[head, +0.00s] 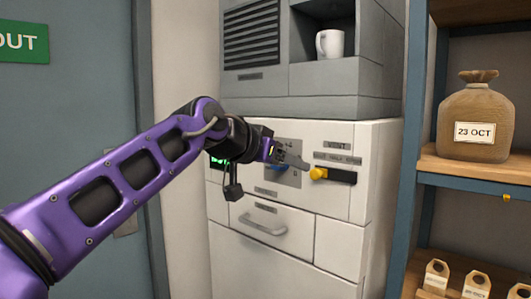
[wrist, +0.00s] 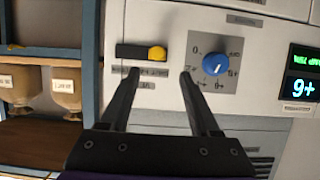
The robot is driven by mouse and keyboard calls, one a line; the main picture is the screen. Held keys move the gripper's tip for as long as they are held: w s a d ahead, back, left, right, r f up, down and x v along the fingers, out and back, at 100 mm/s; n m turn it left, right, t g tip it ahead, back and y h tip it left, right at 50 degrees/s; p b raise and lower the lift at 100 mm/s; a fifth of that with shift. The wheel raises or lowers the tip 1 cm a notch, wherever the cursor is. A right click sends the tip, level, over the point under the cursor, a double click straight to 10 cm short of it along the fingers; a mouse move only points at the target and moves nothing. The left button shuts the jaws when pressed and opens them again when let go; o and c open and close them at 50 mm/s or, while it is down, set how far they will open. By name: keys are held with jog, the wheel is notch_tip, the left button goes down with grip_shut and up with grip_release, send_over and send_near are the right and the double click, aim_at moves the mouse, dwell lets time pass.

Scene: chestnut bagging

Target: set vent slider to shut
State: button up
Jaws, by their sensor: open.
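The vent slider is a yellow knob (head: 318,173) in a black slot (head: 343,177) on the white machine front, under a label that reads VENT. The knob sits at the slot's left end in the head view. In the wrist view, turned about upside down, the knob (wrist: 157,53) is at the slot's right end. The position labels are too small to read surely. My gripper (head: 300,162) is open and empty in front of the panel. In the wrist view its fingertips (wrist: 159,72) are spread apart, with the knob just beyond the gap; contact cannot be told.
A blue dial (wrist: 215,64) on a grey plate is beside the slider, with a lit green display (wrist: 302,86) farther along. A drawer handle (head: 263,222) is below. A white mug (head: 330,43) stands in the upper recess. A shelf (head: 440,168) with a sack (head: 476,105) is at right.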

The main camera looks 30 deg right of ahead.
jog(key=v, duration=0.8)
jog(key=shift+w+r, duration=0.1)
